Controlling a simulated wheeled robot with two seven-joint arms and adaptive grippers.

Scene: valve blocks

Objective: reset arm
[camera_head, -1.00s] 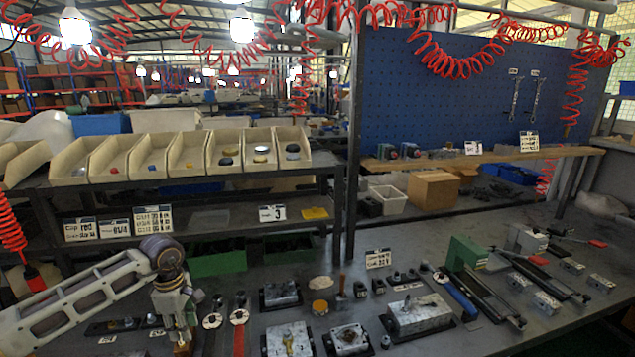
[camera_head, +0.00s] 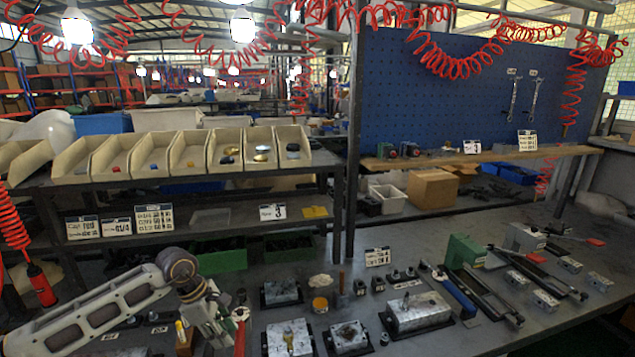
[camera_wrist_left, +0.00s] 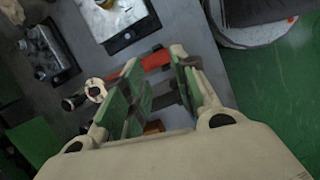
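My left arm comes in from the left in the head view. My left gripper (camera_head: 222,335) hangs low over the near left part of the workbench, close to a red-handled tool (camera_head: 240,335). In the left wrist view, its two fingers with green pads (camera_wrist_left: 157,92) stand apart with no object held between them. A red bar (camera_wrist_left: 157,60) shows past the fingertips and appears to lie on the bench below. My right gripper is in neither view.
Metal valve blocks (camera_head: 290,340) (camera_head: 418,314) stand on the bench right of the gripper. A shelf with beige bins (camera_head: 185,155) rises behind. Bare bench shows at the front right.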

